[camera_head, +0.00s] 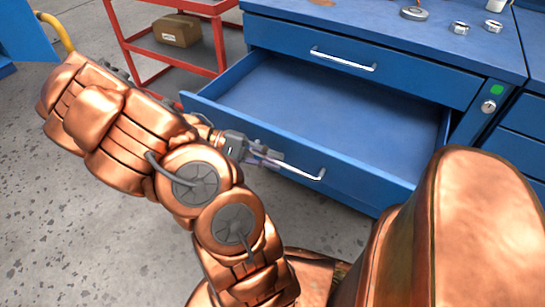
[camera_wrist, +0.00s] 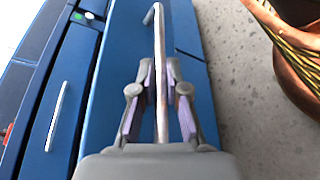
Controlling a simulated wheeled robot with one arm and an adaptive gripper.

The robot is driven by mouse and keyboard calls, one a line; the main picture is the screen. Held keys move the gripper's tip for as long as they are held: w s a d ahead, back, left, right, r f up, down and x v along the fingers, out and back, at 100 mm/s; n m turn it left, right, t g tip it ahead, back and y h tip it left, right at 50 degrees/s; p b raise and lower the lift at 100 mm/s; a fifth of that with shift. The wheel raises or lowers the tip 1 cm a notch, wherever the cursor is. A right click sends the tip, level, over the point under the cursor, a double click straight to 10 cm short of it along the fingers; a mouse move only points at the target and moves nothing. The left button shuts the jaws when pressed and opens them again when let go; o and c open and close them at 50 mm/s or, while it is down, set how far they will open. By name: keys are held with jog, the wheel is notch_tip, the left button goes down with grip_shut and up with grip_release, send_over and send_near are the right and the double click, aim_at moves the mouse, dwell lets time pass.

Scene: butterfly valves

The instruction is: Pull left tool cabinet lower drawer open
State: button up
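The blue tool cabinet's lower drawer (camera_head: 310,108) is pulled well out, and its empty inside shows in the head view. Its pale bar handle (camera_head: 305,171) runs along the drawer front. My gripper (camera_head: 273,159) is at the left part of this handle in the head view. In the wrist view, the handle (camera_wrist: 159,45) runs lengthwise between the purple pads of my gripper (camera_wrist: 161,75). The fingers look closed in around the bar, with its far end sticking out past them. The upper drawer (camera_head: 345,60) above is shut.
A red shelf cart (camera_head: 214,35) with a cardboard box (camera_head: 177,30) stands behind left. Small round items (camera_head: 414,13) lie on the cabinet top (camera_head: 400,22). A keyed lock (camera_head: 488,106) is at the cabinet's right. Grey floor (camera_head: 80,220) is clear in front.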

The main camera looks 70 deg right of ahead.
jog(key=o, duration=0.4)
jog(key=shift+w, duration=0.15)
jog(key=v, duration=1.1)
jog(key=shift+w+r, duration=0.15)
jog(key=shift+w, duration=0.25)
jog(key=s+a+r+n+t+p, duration=0.1)
jog(key=a+r+n+t+p, duration=0.2)
jog(key=a+r+p, duration=0.6)
jog(key=s+a+r+n+t+y+p, duration=0.1)
jog(key=a+r+n+t+p, duration=0.2)
jog(key=a+r+t+p, duration=0.3)
jog(key=s+a+r+n+t+y+p, duration=0.1)
jog(key=a+r+n+t+p, duration=0.3)
jog(key=a+r+p, duration=0.7)
jog(key=shift+s+a+r+t+p, duration=0.15)
jog(key=shift+s+r+p, duration=0.15)
jog(key=shift+r, duration=0.3)
jog(key=shift+s+a+r+t+p, duration=0.2)
jog(key=shift+s+r+p, duration=0.1)
jog(key=shift+r, duration=0.3)
